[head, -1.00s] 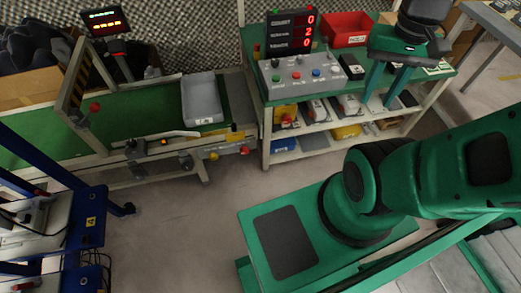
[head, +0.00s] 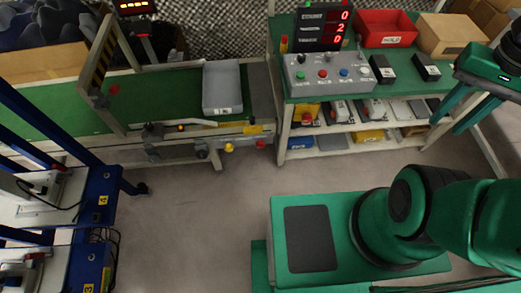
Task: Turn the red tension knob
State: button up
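A red knob (head: 261,144) sits on the front side of the conveyor, near its right end. A yellow knob (head: 229,148) is just left of it. Another red knob-like part (head: 115,90) shows by the striped frame over the belt. My green gripper (head: 446,127) is at the right edge, in front of the workbench and well right of the knobs. Its two fingers point down and left with a gap between them, and nothing shows in the gap. Part of its body is cut off by the picture edge.
A grey bin (head: 222,88) stands on the green conveyor (head: 165,92). The workbench (head: 402,60) holds a button box (head: 328,73), a counter display (head: 323,27) and a red bin (head: 385,28). A blue rack (head: 98,205) is at left. Bare floor (head: 200,220) lies between.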

aim_at(259, 144)
jog(key=k, duration=2.05)
jog(key=u, duration=0.65)
jog(key=i, duration=1.45)
